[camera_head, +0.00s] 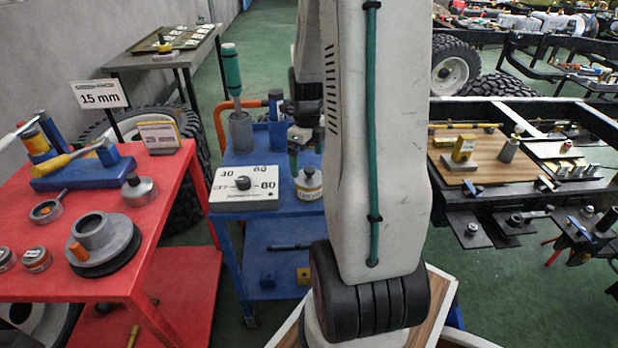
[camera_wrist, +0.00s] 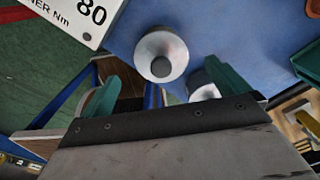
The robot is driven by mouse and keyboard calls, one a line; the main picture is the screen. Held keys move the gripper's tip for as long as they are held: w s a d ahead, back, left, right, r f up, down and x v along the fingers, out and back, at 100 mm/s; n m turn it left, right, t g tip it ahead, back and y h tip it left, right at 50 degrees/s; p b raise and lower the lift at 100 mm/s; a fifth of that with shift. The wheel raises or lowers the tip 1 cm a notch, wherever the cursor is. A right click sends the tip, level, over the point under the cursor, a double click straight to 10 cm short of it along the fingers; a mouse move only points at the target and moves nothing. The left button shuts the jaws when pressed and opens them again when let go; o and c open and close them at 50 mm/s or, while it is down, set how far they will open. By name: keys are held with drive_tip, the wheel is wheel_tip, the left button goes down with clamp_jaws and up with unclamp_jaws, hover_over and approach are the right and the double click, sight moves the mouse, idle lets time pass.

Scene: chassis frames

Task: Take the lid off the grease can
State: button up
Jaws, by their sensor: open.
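The grease can (camera_head: 308,192), a small pale can with a label and a dark-knobbed lid (camera_head: 308,177), stands on the blue cart just right of the white panel. In the wrist view a round pale lid with a dark knob (camera_wrist: 162,62), seen from above, appears to be the same can. It lies ahead of my fingertips, between their lines. My gripper (camera_head: 305,150) is above the can in the head view. Its green fingers are spread and empty in the wrist view (camera_wrist: 165,88). My arm may hide things right of the can.
A second pale round object (camera_wrist: 203,86) sits close by, partly behind the right finger. The white panel (camera_head: 245,187), a green-handled tool in a holder (camera_head: 240,130) and an orange rail are near. A red table (camera_head: 185,215) stands left.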

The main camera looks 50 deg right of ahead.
sight(308, 168)
wheel_tip(308, 168, down, 5)
drive_tip(key=shift+s, duration=0.15)
drive_tip(key=c, duration=1)
drive_tip(key=shift+o, duration=0.2)
drive_tip(key=shift+r, duration=0.2)
